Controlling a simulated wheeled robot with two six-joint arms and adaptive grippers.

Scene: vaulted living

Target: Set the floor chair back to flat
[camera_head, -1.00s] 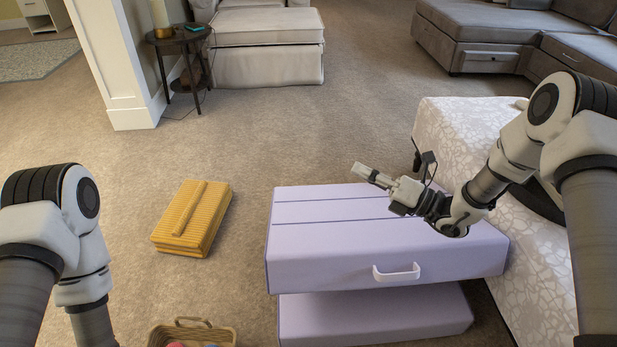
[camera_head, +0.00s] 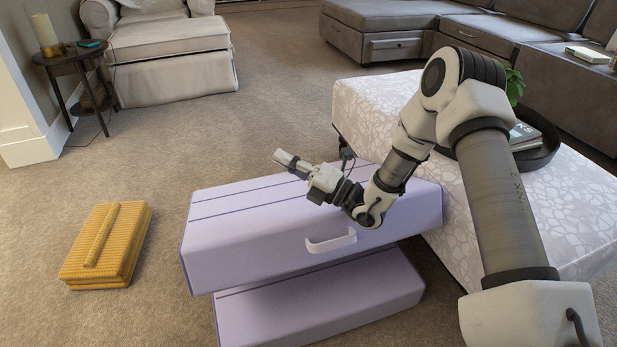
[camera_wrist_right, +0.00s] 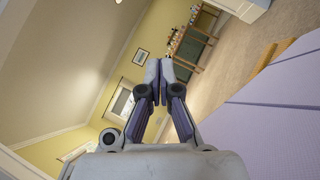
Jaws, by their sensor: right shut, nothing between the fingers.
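The lavender floor chair (camera_head: 250,240) lies in front of me in the head view, its upper slab resting above a lower slab (camera_head: 320,310). The upper slab has a white handle (camera_head: 331,242) on its near side and dark seam lines across its top. My right gripper (camera_head: 284,158) is above the upper slab's far part, pointing left, its fingers shut and empty. In the right wrist view the closed fingertips (camera_wrist_right: 159,68) show, with the chair's lavender surface (camera_wrist_right: 275,130) at the right. My left gripper is out of view.
A patterned white ottoman (camera_head: 370,118) stands close at the chair's right, with a dark tray on it. A yellow folded cushion (camera_head: 122,262) lies on the carpet at left. An armchair and a grey sofa (camera_head: 395,20) are farther back.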

